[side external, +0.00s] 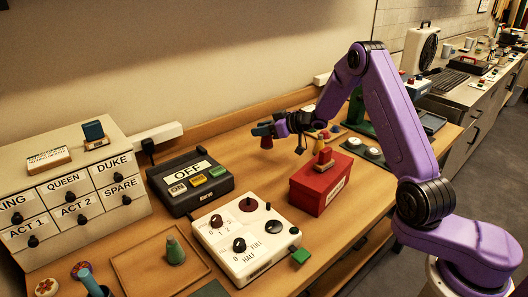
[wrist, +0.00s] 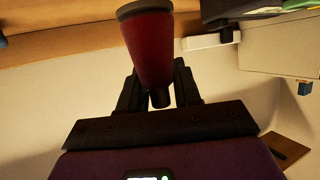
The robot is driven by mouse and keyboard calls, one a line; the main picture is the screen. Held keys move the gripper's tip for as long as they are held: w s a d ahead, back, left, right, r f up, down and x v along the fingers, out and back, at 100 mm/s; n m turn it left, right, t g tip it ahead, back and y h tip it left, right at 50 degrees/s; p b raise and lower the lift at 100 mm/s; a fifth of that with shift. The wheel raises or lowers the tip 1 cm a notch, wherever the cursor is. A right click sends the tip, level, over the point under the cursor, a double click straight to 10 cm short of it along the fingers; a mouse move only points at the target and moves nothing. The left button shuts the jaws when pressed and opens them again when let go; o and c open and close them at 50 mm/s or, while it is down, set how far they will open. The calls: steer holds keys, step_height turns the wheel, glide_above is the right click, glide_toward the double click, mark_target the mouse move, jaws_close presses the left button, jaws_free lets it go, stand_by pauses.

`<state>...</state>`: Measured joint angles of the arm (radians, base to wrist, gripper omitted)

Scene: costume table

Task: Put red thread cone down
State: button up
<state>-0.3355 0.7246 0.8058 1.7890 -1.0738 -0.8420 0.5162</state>
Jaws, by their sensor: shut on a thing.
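The red thread cone (wrist: 150,48) is held between the fingers of my gripper (wrist: 157,85) in the wrist view. Its wide grey-rimmed end points away from my gripper's palm, at the top of that picture. In the side external view the red cone (side external: 266,142) shows small at the tip of my gripper (side external: 268,128). My gripper is shut on it, above the table behind the white control box. The fingers hide part of the cone in the side view.
A black OFF-sign box (side external: 183,200) is to the left. A green cone (side external: 174,252) stands on a wooden tray (side external: 128,268). Labelled drawers (side external: 75,185) stand far left.

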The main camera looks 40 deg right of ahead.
mark_target(271, 143)
steer(key=shift+f, duration=3.3)
steer(key=shift+f, duration=0.1)
steer(key=o, duration=1)
steer(key=shift+o, duration=0.2)
steer(key=shift+s+d+r, duration=0.2)
steer(key=shift+s+r, duration=0.1)
steer(key=shift+s, duration=0.05)
steer(key=v, duration=0.2)
steer(key=shift+s+d+r, duration=0.1)
steer(key=shift+s, duration=0.15)
step_height(271, 143, up, 5)
steer(key=shift+w+r, duration=0.1)
steer(key=shift+w, duration=0.05)
steer(key=shift+r, duration=0.8)
